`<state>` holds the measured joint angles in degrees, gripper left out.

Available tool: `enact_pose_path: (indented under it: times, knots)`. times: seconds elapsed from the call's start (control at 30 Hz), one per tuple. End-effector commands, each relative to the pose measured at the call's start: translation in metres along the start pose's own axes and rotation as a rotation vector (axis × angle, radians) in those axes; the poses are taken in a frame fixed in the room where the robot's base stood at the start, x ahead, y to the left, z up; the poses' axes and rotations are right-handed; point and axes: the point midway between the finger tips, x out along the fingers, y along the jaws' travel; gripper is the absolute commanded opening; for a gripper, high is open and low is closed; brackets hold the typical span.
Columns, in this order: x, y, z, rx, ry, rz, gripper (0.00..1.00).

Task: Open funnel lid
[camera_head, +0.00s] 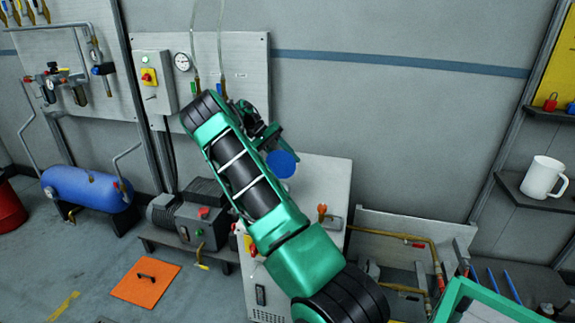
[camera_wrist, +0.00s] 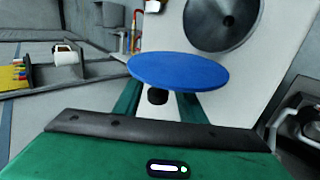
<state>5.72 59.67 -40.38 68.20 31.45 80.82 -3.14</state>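The blue round lid (camera_wrist: 180,71) is right at my gripper (camera_wrist: 157,88) in the wrist view, held clear of the white panel behind. My two green fingers run up to it from both sides; its disc hides their tips, so the contact itself is not visible. A grey round metal part with a dark central hole (camera_wrist: 205,40), apparently the open funnel, lies beyond the lid. In the head view the lid (camera_head: 282,164) shows beside my gripper (camera_head: 266,138), in front of the white cabinet (camera_head: 320,185). The funnel is not clearly visible there.
A motor pump (camera_head: 190,215) and a blue tank (camera_head: 85,188) stand on the left. An orange plate (camera_head: 146,283) lies on the floor. Brass pipework (camera_head: 400,238) is right of the cabinet. A white mug (camera_head: 543,178) stands on a shelf.

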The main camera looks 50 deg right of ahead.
Motion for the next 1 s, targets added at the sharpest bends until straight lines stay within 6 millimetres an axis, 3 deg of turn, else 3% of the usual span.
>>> enact_pose_path:
  times: [0.3, 0.5, 1.0]
  knots:
    - [-0.059, -0.001, -0.001, -0.001, 0.004, 0.001, 0.37]
    - [-0.085, -0.002, 0.000, -0.004, 0.000, 0.002, 0.37]
    - [-0.095, -0.002, 0.001, -0.003, -0.002, 0.003, 0.37]
